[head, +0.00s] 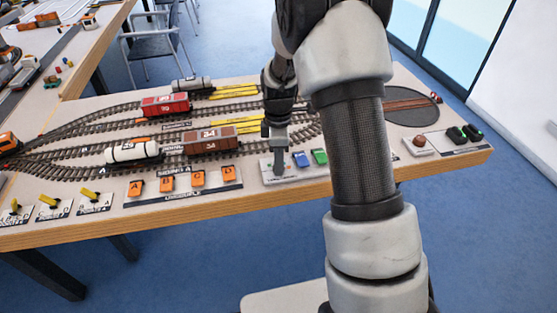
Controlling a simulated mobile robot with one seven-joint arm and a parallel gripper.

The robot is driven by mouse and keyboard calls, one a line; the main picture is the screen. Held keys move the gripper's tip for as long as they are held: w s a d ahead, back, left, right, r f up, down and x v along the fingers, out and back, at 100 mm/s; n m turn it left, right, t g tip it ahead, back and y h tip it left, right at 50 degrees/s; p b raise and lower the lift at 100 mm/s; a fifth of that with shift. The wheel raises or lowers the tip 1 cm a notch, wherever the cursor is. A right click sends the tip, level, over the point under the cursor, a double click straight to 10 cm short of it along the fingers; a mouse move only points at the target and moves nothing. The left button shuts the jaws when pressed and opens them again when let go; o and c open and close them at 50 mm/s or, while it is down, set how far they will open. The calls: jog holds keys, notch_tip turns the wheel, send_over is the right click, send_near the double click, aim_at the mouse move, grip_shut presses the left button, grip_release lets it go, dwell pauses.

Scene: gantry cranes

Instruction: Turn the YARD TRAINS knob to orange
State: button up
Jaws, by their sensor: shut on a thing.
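My gripper (279,158) points down over the left end of a pale control panel (290,179) at the table's front edge. It is shut on what looks like a knob there, mostly hidden by the fingers. The knob's colour mark and pointing direction cannot be made out. A blue button (299,159) and a green button (320,157) sit on the same panel, just right of the fingers. The panel's lettering is too small to read, so I cannot confirm the YARD TRAINS label.
Orange switches (167,184) line a panel to the left, with yellow levers (48,201) beyond. A brown wagon (209,141), a white tank wagon (131,151) and a red wagon (165,105) stand on tracks behind. A brown knob (419,141) is at right.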

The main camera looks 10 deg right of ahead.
jog(key=m+p, duration=0.1)
jog(key=m, duration=0.3)
jog(key=shift+r+m, duration=0.1)
jog(key=shift+m, duration=0.2)
jog(key=m, duration=0.3)
jog(key=shift+m, duration=0.4)
jog(key=m+p, duration=0.1)
jog(key=m, duration=0.6)
jog(key=shift+p, duration=0.4)
jog(key=m, duration=0.3)
jog(key=shift+m+p, duration=0.4)
jog(key=m+p, duration=0.1)
jog(key=m, duration=0.2)
jog(key=shift+m, duration=0.3)
jog(key=m+p, duration=0.1)
jog(key=m, duration=0.2)
jog(key=shift+w+m+p, duration=0.1)
jog(key=shift+m+p, duration=0.5)
jog(key=shift+m, duration=1.2)
